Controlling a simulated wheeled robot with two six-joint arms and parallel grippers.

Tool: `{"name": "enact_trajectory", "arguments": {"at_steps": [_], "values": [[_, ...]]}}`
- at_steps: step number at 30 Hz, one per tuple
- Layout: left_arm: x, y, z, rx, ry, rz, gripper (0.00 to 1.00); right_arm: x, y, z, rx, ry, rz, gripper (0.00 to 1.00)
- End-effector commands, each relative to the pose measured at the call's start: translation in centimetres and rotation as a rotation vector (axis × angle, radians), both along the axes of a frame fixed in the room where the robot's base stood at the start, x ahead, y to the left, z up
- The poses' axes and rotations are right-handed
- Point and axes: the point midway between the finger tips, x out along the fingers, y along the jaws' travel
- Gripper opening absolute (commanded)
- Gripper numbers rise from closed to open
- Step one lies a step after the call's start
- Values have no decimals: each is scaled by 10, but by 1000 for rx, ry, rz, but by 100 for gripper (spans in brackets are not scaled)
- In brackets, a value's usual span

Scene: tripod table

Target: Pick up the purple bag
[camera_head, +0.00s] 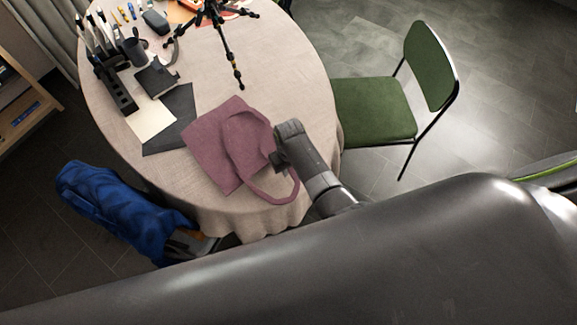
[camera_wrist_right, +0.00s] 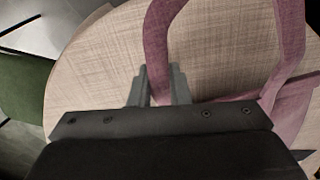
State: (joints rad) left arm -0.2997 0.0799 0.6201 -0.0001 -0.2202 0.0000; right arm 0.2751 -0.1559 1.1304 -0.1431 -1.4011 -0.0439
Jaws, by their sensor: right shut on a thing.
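The purple bag (camera_head: 215,147) lies on the cloth-covered round table (camera_head: 285,75), near its front edge. One handle loop reaches toward the table edge. My right gripper (camera_head: 277,159) is at the bag's right side. In the right wrist view the bag's strap (camera_wrist_right: 157,35) runs down to the right gripper's fingers (camera_wrist_right: 160,86), which are shut on it. My left gripper is not in view.
A black tripod (camera_head: 228,55) stands at the table's back. A dark folder (camera_head: 178,118), a cream sheet (camera_head: 150,120) and desk items lie left of the bag. A green chair (camera_head: 375,108) stands right of the table, and blue cloth (camera_head: 115,205) is at front left.

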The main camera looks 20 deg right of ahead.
Motion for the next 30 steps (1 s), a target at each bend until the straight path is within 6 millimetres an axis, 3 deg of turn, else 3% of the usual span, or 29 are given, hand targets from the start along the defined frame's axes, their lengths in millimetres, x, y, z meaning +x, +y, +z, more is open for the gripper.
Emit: {"name": "enact_trajectory", "arguments": {"at_steps": [1,5,8,21,30], "values": [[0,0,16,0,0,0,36,1,0,16,0,-2,0,0],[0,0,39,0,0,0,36,1,0,37,0,-1,0,0],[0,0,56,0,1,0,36,1,0,63,1,-4,-1,0],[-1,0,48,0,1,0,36,2,0,132,1,-5,-1,0],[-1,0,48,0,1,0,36,1,0,146,0,-1,0,0]]}}
